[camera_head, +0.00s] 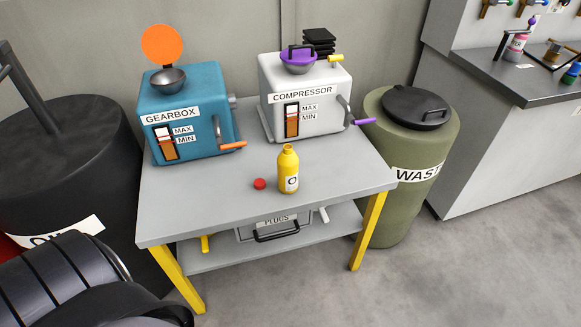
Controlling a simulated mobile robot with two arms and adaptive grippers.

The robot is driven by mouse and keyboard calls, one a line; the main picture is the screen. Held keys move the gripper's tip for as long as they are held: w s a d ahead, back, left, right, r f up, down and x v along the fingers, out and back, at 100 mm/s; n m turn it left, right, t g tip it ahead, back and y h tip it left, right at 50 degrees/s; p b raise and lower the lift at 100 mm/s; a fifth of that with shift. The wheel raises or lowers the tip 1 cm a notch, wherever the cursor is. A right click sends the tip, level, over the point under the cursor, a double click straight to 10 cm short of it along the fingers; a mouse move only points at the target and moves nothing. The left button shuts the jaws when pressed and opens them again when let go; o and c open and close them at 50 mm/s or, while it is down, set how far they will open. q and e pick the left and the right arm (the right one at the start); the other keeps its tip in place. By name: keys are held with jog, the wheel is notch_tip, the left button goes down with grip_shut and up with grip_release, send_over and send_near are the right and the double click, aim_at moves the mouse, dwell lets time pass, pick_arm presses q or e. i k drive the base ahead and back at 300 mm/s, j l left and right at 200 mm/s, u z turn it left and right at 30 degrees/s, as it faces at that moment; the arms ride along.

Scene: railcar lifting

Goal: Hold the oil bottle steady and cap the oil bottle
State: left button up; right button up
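A yellow oil bottle (288,163) with a white label stands upright near the front of the grey table (220,210). Its top is yellow, with no red cap on it. A red cap (260,184) lies on the table just left of the bottle, apart from it. Black ribbed parts, which look like my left arm, fill the bottom left corner. Neither of my grippers shows, and nothing touches the bottle or the cap.
Behind the bottle stand a blue gearbox unit (190,132) and a white compressor unit (328,82), with handles sticking out. A dark drum (60,160) is at left, a green waste barrel (392,165) at right. The table front is mostly clear.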

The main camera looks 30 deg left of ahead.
aim_at(288, 161)
jog(key=u, duration=1.3)
